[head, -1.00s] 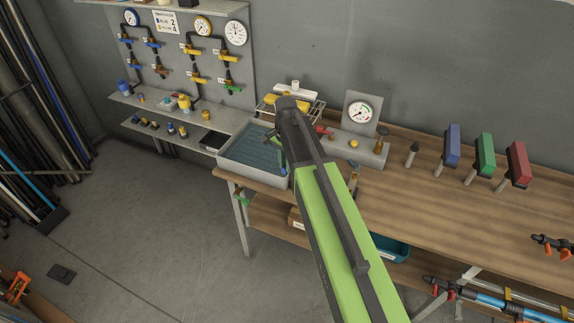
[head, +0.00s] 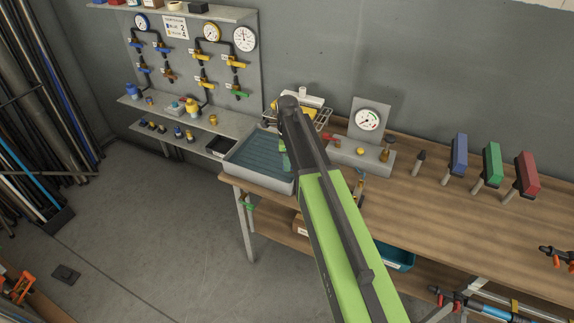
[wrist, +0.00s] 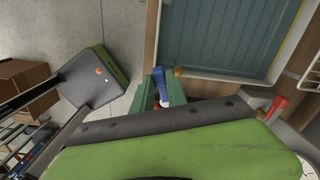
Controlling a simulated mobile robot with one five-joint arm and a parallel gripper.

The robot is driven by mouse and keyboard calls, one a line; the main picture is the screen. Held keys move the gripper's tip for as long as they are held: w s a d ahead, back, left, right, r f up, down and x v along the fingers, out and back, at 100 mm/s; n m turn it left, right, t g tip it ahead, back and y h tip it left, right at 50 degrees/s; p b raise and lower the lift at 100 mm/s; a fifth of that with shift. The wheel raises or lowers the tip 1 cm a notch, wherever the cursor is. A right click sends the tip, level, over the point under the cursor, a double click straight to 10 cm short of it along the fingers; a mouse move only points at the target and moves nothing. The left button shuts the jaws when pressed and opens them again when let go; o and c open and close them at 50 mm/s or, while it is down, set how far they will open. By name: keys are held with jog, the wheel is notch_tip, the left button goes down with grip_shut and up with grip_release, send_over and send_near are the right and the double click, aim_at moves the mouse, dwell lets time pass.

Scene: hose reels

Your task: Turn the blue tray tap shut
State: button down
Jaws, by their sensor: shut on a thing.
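The tray (head: 232,178) is a grey-rimmed basin with a blue-green floor at the left end of the bench. It also fills the upper right of the wrist view (wrist: 215,72). My gripper (wrist: 163,92) has green fingers, shut around a blue tap handle (wrist: 159,75) beside the tray's rim. The handle sticks out past the fingertips; the tap's body and how far it is turned are hidden. In the head view my arm covers the tap, and only a bit of green finger (head: 285,160) shows at the tray's right side.
A gauge block (head: 366,152) with a red lever (head: 331,140) stands right of the tray. Blue, green and red posts (head: 492,165) stand farther right. A pipe board (head: 200,55) with several coloured taps hangs behind. The floor at left is mostly clear.

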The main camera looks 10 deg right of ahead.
jog(key=shift+w+d+m, duration=0.15)
jog(key=shift+w+m, duration=0.3)
jog(key=shift+m, duration=0.55)
jog(key=shift+w+d+m, duration=0.1)
jog(key=shift+w+m, duration=0.3)
jog(key=shift+m, duration=0.6)
jog(key=c, duration=1.3)
grip_release()
notch_tip(320, 180, up, 17)
jog(key=p, duration=1.7)
jog(key=shift+d+r, duration=0.1)
jog(key=shift+r, duration=0.1)
